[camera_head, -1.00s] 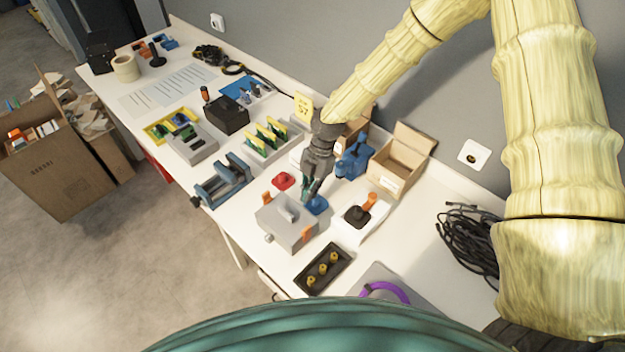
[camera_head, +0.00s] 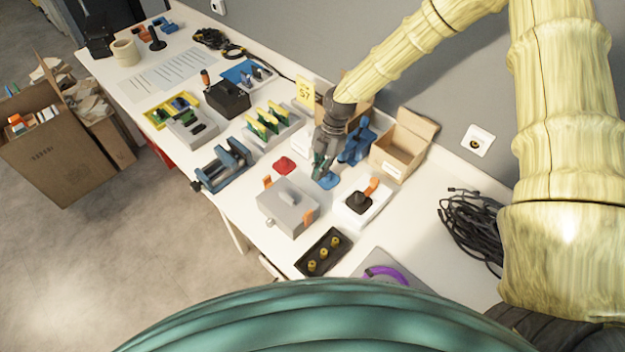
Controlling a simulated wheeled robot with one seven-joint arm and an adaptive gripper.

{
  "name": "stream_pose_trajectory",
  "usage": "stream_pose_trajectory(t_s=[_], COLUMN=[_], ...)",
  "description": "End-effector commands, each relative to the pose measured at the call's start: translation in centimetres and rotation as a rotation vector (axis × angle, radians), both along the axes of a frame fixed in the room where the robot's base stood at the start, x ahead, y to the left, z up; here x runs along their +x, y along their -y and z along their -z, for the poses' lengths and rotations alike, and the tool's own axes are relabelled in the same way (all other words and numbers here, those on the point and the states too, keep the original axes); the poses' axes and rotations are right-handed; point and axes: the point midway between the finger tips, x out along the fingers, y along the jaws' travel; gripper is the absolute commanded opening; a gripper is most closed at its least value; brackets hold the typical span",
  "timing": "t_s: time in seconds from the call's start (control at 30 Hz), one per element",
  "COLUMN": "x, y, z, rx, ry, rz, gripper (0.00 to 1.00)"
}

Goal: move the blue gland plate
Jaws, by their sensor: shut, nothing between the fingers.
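The blue gland plate (camera_head: 329,182) is a small flat blue piece with a raised part, lying on the white table behind and to the right of the grey box (camera_head: 288,207). My gripper (camera_head: 319,172) points down at the plate's left edge, its fingers shut and empty. The fingertips look very close to the plate; I cannot tell whether they touch it. A similar red plate (camera_head: 284,165) lies to the left.
A blue clamp-like device (camera_head: 357,146) and an open carton (camera_head: 399,152) stand to the right. A black tray (camera_head: 323,252) lies in front. Cables (camera_head: 472,225) lie at right.

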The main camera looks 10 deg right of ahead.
Motion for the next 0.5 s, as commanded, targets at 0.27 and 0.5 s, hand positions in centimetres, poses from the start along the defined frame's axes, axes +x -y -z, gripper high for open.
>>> stream_pose_trajectory(t_s=[0.27,0.5], x=[2.0,2.0], y=[2.6,2.6], z=[0.0,0.0], rx=[0.0,0.0], ry=[0.0,0.0], rz=[0.001,0.0], gripper=[0.0,0.0])
